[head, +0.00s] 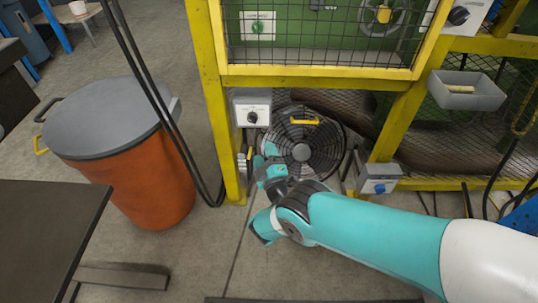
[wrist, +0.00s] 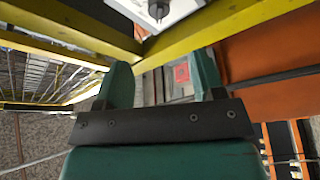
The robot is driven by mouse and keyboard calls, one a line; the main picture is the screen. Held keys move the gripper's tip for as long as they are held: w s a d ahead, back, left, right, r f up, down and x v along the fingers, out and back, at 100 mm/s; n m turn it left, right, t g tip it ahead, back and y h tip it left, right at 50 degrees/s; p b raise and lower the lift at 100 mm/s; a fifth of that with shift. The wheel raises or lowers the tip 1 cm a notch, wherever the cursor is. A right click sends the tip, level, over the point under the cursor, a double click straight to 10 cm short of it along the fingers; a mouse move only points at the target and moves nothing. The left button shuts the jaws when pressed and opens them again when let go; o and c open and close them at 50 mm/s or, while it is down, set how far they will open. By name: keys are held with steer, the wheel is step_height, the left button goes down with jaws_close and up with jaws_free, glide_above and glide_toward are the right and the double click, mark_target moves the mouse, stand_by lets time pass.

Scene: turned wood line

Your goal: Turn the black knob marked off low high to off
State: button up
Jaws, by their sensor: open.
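A white control box with a black knob (head: 252,117) is on the yellow post left of the fan in the head view. Its lettering is too small to read. In the wrist view a black knob (wrist: 158,9) on a white plate shows at the top edge, partly cut off, beyond the fingertips. I cannot read the knob's setting. My gripper (head: 265,154) is below and slightly right of the white box, in front of the fan. In the wrist view my gripper (wrist: 163,68) has its two teal fingers apart, with nothing held between them.
A round fan (head: 301,150) stands behind my gripper. A yellow frame post (head: 222,100) is close on the left. An orange bin (head: 140,180) with a grey lid stands further left. Another dark knob (head: 458,15) is at upper right, and a grey-blue switch box (head: 380,187) at lower right.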

steer(key=p+v, duration=0.3)
steer(key=v, duration=0.1)
steer(key=shift+s, duration=0.1)
stand_by(0.5)
